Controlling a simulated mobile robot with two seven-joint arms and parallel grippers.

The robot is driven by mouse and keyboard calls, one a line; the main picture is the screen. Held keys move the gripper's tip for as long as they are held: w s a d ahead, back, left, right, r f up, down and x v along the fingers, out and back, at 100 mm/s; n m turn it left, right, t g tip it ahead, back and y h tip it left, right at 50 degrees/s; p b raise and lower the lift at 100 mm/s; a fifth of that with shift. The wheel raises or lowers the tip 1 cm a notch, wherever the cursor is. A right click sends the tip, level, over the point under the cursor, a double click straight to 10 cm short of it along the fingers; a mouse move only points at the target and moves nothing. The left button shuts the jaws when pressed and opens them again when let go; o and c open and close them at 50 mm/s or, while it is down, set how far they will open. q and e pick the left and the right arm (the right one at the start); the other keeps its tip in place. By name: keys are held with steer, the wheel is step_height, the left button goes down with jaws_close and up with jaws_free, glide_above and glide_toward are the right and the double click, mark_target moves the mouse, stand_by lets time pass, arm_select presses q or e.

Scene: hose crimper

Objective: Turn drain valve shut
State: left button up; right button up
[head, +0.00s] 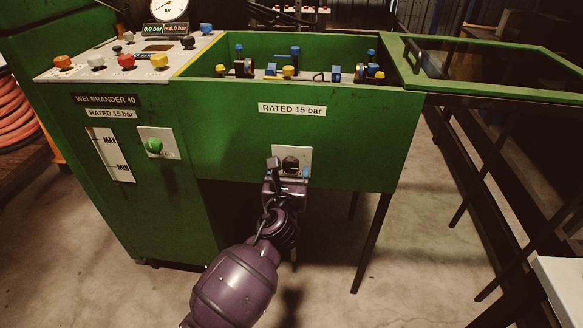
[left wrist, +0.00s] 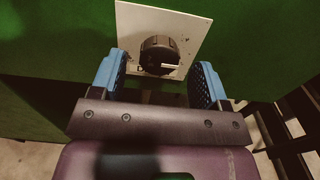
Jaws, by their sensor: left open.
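The drain valve is a round black knob (head: 291,163) on a white plate (head: 304,155) low on the green tank's front. In the left wrist view the knob (left wrist: 159,52) has a white pointer line that lies nearly level, toward the right. My left gripper (head: 288,172) is in front of the plate. In the left wrist view its blue-padded fingers (left wrist: 161,65) are spread wide, one on each side of the knob, with gaps between. I cannot tell whether the fingertips reach past the knob's face. The plate's lettering is mostly hidden. My right gripper is not in view.
A green button (head: 154,146) and a level gauge (head: 110,155) are on the cabinet at left. Coloured knobs and a pressure gauge (head: 168,10) top the console. The open tank (head: 240,90) holds several fittings. Table legs (head: 372,240) stand at right.

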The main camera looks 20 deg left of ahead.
mark_target(291, 164)
arm_select(q)
steer(key=shift+x, duration=0.95)
steer(key=shift+w+a, duration=0.1)
steer(key=shift+w, duration=0.35)
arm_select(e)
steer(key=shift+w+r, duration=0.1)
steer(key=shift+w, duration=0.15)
arm_select(q)
steer(key=c, duration=0.9)
